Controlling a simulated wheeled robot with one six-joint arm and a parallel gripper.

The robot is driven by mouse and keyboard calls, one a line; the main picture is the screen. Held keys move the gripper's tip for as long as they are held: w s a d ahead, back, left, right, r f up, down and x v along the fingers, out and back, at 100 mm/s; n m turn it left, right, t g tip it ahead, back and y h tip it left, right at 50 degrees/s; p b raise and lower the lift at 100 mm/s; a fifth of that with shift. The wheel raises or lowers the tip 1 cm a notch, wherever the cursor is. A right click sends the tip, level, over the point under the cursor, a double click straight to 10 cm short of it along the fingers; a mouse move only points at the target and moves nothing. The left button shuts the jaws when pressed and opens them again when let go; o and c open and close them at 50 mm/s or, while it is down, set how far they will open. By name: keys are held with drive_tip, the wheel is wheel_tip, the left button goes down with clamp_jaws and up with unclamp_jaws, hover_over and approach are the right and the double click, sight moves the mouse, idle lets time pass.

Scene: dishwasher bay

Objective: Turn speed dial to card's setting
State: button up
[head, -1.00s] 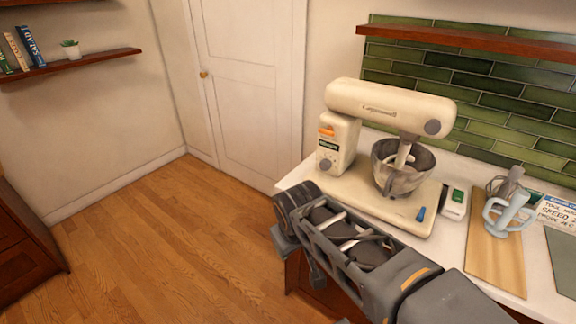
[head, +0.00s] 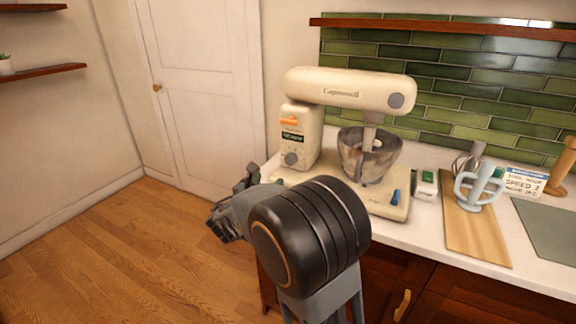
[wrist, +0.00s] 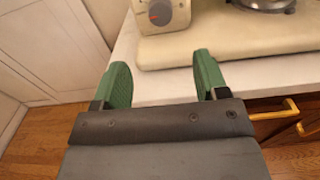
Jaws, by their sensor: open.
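The cream stand mixer (head: 350,92) stands on the counter, with its grey round speed dial (head: 290,159) low on the column's front. The dial also shows at the top edge of the wrist view (wrist: 159,13), with a red mark on it; its exact setting is too small to read. The white card (head: 524,182) with a blue header stands at the right and reads "SPEED 2". My gripper (wrist: 161,75) is open and empty, its green fingers apart, short of the mixer base and below the dial in the wrist view. In the head view my gripper (head: 230,218) is partly hidden behind my wrist.
A metal bowl (head: 368,155) sits under the mixer head. A blue lever (head: 395,197) is on the mixer base, and a small box with a green switch (head: 427,184) stands beside it. Open floor lies left of the counter.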

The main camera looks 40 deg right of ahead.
sight(289, 160)
drive_tip(key=x, duration=1.3)
drive_tip(key=shift+w+p, duration=0.1)
drive_tip(key=shift+p, duration=0.3)
